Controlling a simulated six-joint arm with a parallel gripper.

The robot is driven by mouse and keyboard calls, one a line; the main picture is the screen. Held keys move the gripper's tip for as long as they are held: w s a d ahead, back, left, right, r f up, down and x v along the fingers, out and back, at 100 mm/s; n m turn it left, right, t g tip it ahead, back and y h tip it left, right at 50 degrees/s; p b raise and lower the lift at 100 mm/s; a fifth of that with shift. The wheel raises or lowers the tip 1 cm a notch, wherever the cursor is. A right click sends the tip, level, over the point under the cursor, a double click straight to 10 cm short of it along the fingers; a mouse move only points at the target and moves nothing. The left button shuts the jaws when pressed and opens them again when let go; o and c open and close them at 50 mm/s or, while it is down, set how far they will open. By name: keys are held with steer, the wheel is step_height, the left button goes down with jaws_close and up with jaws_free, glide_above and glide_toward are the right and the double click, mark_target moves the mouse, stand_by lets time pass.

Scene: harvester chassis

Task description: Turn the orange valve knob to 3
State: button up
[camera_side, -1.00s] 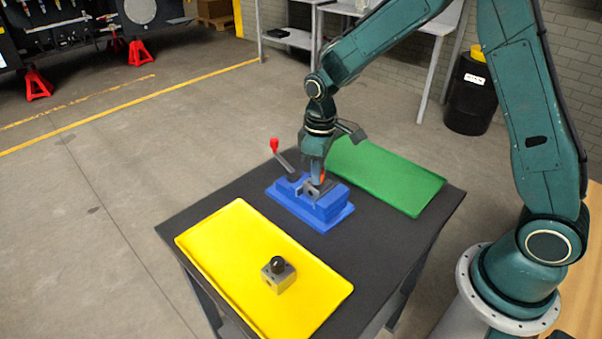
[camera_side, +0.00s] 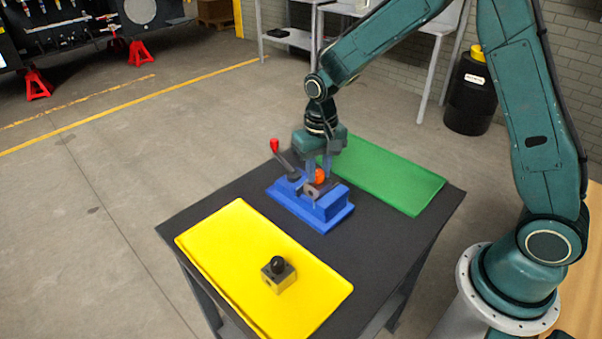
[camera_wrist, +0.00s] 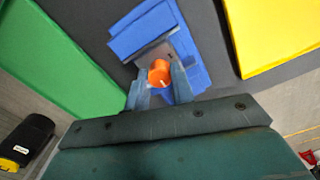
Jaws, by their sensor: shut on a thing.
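The orange valve knob (camera_side: 320,175) sits on a grey valve body (camera_side: 318,190) in the blue fixture (camera_side: 322,212). My gripper (camera_side: 320,170) points down over the fixture. Its two fingers are shut on the knob, one on each side, as the wrist view (camera_wrist: 158,85) also shows. No numbers around the knob can be read.
A red-handled lever (camera_side: 275,147) rises from the fixture's left end. A yellow tray (camera_side: 225,235) holds a block with a black knob (camera_side: 278,272). A green tray (camera_side: 400,180) lies behind the fixture. Dark table top is bare around the fixture.

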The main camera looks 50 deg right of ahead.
mark_target(319, 172)
stand_by(0.4)
steer(key=o, duration=1)
steer(key=shift+r, duration=0.1)
step_height(319, 172, up, 14)
stand_by(0.5)
